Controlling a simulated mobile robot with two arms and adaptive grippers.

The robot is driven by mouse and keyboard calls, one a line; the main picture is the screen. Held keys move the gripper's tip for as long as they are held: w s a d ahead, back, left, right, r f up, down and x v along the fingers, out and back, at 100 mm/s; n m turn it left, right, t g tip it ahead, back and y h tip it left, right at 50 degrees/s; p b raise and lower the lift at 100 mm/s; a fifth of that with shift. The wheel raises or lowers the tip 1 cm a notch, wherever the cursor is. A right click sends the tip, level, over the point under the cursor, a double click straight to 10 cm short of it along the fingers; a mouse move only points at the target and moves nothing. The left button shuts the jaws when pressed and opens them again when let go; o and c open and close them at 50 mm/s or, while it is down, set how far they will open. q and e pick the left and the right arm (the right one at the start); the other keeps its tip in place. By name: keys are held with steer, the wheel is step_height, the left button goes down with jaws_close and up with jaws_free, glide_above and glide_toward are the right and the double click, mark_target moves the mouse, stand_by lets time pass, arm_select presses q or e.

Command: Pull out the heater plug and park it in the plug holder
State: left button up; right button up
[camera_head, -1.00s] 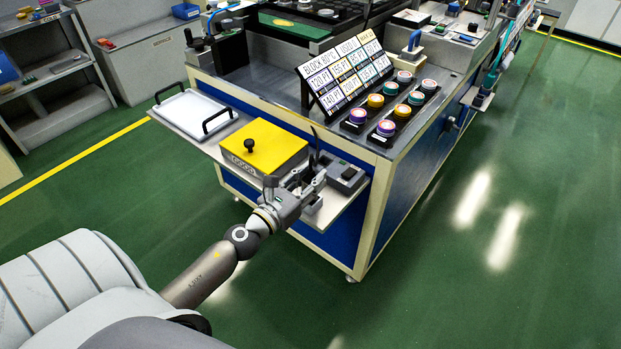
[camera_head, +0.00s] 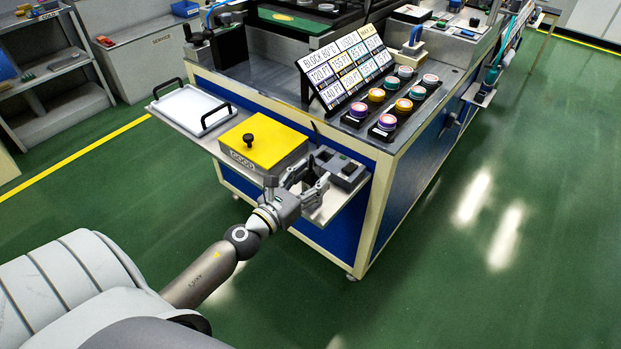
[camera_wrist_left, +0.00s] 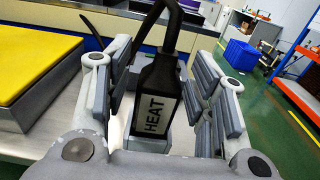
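My left gripper (camera_head: 308,188) is at the front shelf of the blue-sided bench. In the left wrist view the heater plug (camera_wrist_left: 154,108), a black block labelled HEAT with a thick black cable from its top, stands upright between the fingers of the left gripper (camera_wrist_left: 165,95). The fingers are open on both sides of it, with a visible gap on the right. My right gripper is not in view.
A yellow-topped block with a black knob (camera_head: 262,145) stands left of the gripper; its yellow top also shows in the wrist view (camera_wrist_left: 35,65). A white tray with black handles (camera_head: 190,110) lies farther left.

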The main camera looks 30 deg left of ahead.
arm_select(q)
steer(key=shift+s, duration=0.1)
steer(key=shift+s+f, duration=0.1)
steer(key=shift+s, duration=0.15)
steer(key=s, duration=1.1)
steer(key=shift+s+a, duration=0.15)
steer(key=shift+a, duration=0.3)
steer(key=s+d+f+n+g+y+p, duration=0.1)
steer(key=s+f+n+g, duration=0.1)
steer(key=f+n, duration=0.65)
steer(key=s+d+f+n+g, duration=0.25)
steer(key=f+n, duration=0.25)
steer(key=f, duration=0.7)
steer(key=s+d+f+n+g+y+p, duration=0.1)
steer(key=f+n+g, duration=0.2)
steer(key=f+n, duration=0.6)
steer(key=s+d+f+n+g, duration=0.2)
steer(key=s+f+n+g, duration=0.2)
steer(key=s+f, duration=0.6)
steer(key=s+d+f+n+g, duration=0.3)
steer(key=s+f+n+g, duration=0.2)
steer(key=s+f, duration=0.5)
steer(key=s+n+p, duration=0.1)
steer(key=s+n, duration=0.1)
steer(key=s, duration=0.4)
steer(key=shift+s+d+n+h, duration=0.15)
steer(key=shift+s+n+h, duration=0.1)
steer(key=shift+n+h, duration=0.15)
steer(key=shift+f+g, duration=0.1)
steer(key=shift+g, duration=0.15)
